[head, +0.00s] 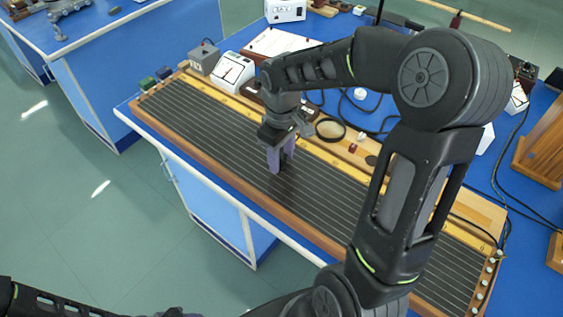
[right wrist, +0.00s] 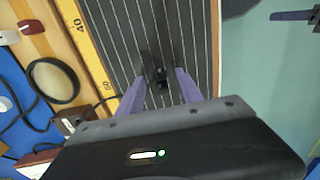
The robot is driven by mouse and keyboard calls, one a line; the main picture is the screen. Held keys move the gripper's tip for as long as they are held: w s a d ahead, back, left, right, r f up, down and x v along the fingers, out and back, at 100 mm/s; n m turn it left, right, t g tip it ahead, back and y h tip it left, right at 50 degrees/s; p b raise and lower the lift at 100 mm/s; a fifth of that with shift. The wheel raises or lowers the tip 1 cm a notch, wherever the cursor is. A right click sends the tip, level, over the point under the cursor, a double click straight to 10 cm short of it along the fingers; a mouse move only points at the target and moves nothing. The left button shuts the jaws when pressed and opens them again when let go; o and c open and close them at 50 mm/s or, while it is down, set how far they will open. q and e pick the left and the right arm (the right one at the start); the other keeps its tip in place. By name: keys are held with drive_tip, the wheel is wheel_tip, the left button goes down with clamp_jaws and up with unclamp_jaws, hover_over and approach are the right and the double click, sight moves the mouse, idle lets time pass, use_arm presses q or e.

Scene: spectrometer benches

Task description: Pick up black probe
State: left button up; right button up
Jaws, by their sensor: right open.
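The black probe (right wrist: 160,77) is a small dark piece on the dark grooved wire board (right wrist: 118,22). My right gripper (right wrist: 158,84) is open, with one purple finger on each side of the probe and a gap to each. In the head view my right gripper (head: 280,161) points down over the middle of the board (head: 213,127), and I cannot make out the probe there. Whether the fingertips touch the board is unclear. A purple finger, seemingly of my left gripper (right wrist: 292,15), shows at the top right of the wrist view; its opening is not clear.
A yellow ruler (right wrist: 92,52) runs along the board. A black ring (right wrist: 52,80) and cables lie beside it. A white meter (head: 233,71) and a grey box (head: 203,57) stand behind the board. Open floor (head: 90,205) lies beyond the bench's near edge.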

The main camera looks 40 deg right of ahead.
idle(0.5)
clamp_jaws()
idle(0.5)
